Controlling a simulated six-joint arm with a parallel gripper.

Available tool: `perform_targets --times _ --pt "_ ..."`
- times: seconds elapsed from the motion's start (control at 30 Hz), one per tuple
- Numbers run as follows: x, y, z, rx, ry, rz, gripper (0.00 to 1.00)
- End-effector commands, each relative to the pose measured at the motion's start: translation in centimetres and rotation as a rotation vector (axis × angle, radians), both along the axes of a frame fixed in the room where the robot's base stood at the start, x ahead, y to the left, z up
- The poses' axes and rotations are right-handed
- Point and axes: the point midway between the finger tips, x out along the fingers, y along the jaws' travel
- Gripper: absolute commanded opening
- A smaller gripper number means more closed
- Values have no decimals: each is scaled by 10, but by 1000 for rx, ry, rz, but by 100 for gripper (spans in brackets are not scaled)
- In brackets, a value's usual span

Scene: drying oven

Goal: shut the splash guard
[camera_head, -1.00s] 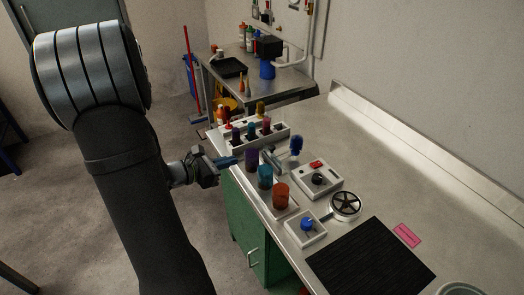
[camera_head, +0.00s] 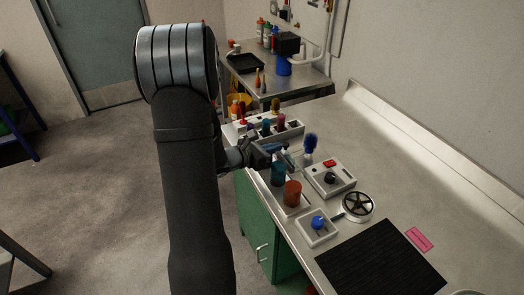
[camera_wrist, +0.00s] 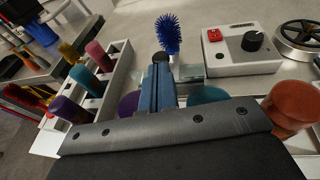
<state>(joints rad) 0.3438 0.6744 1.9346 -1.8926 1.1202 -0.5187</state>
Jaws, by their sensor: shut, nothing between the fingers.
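My gripper (camera_head: 282,148) is at the counter's left edge, among the coloured cylinders. In the wrist view its blue fingers (camera_wrist: 158,88) are together and empty, pointing toward a blue bristle brush (camera_wrist: 168,34). A pale, clear-looking panel (camera_wrist: 189,73) stands just past the fingertips, beside the brush; it may be the splash guard, but I cannot tell for sure. The fingers hide part of it, and I cannot tell whether they touch it. The brush also shows upright in the head view (camera_head: 311,142).
Teal (camera_head: 278,174) and orange (camera_head: 292,193) cylinders stand near the gripper. A bottle rack (camera_wrist: 118,72) is left of the fingers. A knob box (camera_head: 330,178), handwheel (camera_head: 358,206) and blue-knob box (camera_head: 317,225) stand right. A black mat (camera_head: 380,262) lies nearest.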

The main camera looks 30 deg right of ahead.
Motion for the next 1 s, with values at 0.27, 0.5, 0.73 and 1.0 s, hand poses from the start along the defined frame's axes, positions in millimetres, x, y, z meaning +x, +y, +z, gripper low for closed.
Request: perform_targets --times 0.27,0.5,0.73,1.0 --pt "2 -11 -3 -1 0 0 0" --pt "2 -11 -2 0 -1 0 0" --pt "1 -31 -3 0 -1 -3 0" --pt "2 -36 -2 0 -1 -1 0"
